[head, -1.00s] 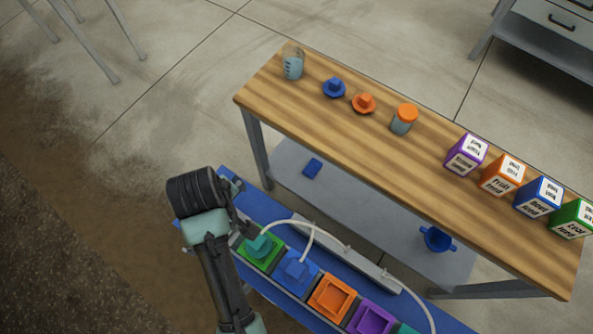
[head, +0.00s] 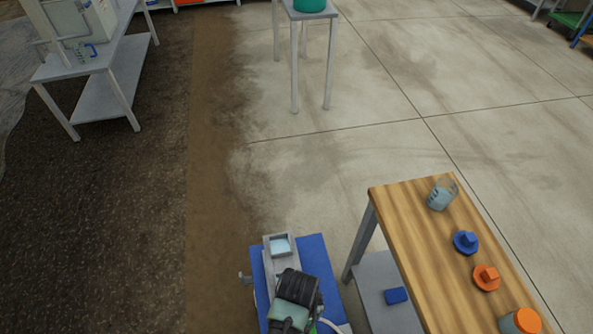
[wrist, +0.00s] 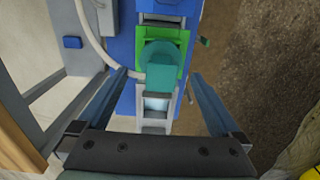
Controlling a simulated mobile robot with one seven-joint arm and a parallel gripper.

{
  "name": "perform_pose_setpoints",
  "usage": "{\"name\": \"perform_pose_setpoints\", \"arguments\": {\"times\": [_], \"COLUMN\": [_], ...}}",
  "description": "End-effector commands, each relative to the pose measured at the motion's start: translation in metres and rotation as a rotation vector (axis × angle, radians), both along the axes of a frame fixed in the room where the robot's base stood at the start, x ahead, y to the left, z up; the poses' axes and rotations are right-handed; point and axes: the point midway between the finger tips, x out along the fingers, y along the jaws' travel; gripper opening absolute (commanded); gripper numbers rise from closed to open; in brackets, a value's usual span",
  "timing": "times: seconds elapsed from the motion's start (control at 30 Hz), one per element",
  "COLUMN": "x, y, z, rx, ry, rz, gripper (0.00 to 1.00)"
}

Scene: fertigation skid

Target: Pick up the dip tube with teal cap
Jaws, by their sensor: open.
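The teal cap (wrist: 160,62) of the dip tube shows in the wrist view, seated over a green square holder (wrist: 178,38). A white hose runs to its left side. The tube below the cap is hidden. My gripper (wrist: 160,76) is open, with one finger on each side of the cap and clear space on both sides. It holds nothing. In the head view my wrist covers this spot, so the cap does not show there.
The blue skid (head: 315,252) has a grey piece with a pale window (head: 280,245) at its end. A wooden bench (head: 412,225) with a beaker (head: 441,193), a blue cap (head: 466,241) and an orange cap (head: 486,277) stands to the right.

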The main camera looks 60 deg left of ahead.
Motion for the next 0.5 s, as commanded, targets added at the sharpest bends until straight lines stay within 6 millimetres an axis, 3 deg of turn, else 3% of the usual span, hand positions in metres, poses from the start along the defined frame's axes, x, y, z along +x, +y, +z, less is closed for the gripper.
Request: {"name": "perform_pose_setpoints", "arguments": {"times": [0.33,0.5], "x": [-0.002,-0.002], "y": [0.002,0.002], "z": [-0.042,-0.051], "rx": [-0.001,0.000], "ry": [0.000,0.000], "rz": [0.000,0.000], "gripper": [1.00,1.00]}}
